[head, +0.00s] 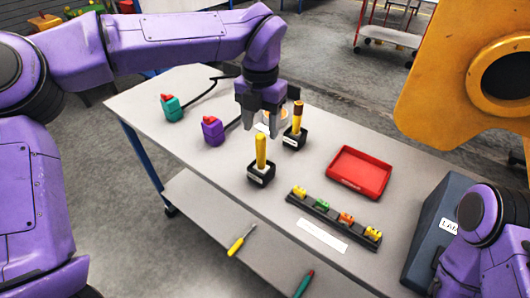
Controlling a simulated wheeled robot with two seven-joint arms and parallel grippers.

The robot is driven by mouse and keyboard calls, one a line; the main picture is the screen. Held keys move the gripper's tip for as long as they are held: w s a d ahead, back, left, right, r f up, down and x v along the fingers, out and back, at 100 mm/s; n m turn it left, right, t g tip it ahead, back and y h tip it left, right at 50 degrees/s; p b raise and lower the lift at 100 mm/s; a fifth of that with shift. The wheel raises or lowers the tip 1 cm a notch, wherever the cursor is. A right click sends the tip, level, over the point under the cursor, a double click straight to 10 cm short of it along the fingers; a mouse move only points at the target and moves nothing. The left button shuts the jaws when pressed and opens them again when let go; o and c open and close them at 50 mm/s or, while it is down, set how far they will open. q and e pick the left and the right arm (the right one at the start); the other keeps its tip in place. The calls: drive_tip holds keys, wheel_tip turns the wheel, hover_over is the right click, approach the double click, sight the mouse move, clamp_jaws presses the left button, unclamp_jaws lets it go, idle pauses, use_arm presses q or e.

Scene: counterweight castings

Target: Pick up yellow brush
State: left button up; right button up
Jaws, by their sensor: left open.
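A plain yellow upright handle (261,151) stands in a black holder (261,176) with a white label, near the middle of the table. A second yellow upright piece with a brown top (298,117) stands in another black holder (294,139) behind it to the right. Which of the two is the yellow brush is not clear; no bristles show plainly. My left gripper (261,122) points down with its fingers apart, just behind the plain yellow handle in the picture and left of the brown-topped one. It holds neither. My right gripper is out of view.
A red tray (359,173) and a black rack (333,219) of small coloured pieces are to the right. A grey labelled box (430,230) fills the right end. Two tools lie on the lower shelf (205,220).

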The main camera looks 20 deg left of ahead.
sight(261, 152)
use_arm(q)
drive_tip(key=f+p, duration=0.1)
drive_tip(key=f, duration=0.7)
drive_tip(key=shift+s+d+p, duration=0.1)
drive_tip(key=shift+s+p, duration=0.1)
drive_tip(key=shift+p, duration=0.2)
drive_tip(key=shift+f, duration=0.25)
clamp_jaws()
